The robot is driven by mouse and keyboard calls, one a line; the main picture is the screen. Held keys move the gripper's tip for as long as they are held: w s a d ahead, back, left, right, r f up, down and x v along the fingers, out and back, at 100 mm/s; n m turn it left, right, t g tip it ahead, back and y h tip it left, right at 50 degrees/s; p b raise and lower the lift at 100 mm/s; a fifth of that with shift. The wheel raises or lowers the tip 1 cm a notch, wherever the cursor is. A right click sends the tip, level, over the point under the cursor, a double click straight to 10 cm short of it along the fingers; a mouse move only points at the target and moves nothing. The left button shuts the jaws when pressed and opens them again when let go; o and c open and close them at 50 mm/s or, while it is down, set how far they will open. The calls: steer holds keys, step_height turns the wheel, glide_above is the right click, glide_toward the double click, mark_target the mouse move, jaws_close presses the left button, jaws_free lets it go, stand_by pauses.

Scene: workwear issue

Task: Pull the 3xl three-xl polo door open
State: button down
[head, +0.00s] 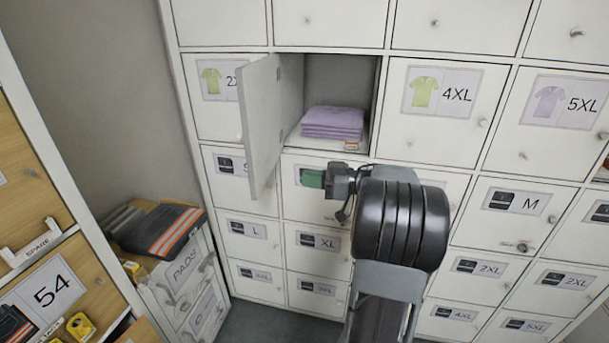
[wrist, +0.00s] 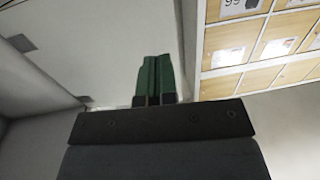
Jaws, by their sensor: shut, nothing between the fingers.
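The open polo door (head: 262,120) stands swung out to the left of its cubby, between the 2XL and 4XL doors. Its bare inner face shows; its own label is hidden. The cubby (head: 340,75) holds a stack of folded lilac polos (head: 332,121). My gripper (head: 313,179) has green fingers and is below and in front of the cubby, on the inner side of the door, pointing left. In the wrist view the fingers (wrist: 154,78) are shut together and empty, with a pale panel (wrist: 85,45) behind them, likely the door. I cannot tell whether they touch it.
Closed labelled doors surround the cubby, including the 4XL door (head: 439,111) and 5XL door (head: 559,107). Wooden lockers (head: 25,190) line the left edge.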

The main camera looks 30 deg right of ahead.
mark_target(257, 174)
steer(key=p+x, duration=0.1)
steer(key=x, duration=1)
steer(key=shift+w+a+p, duration=0.1)
steer(key=shift+w+p, duration=0.05)
steer(key=shift+p, duration=0.25)
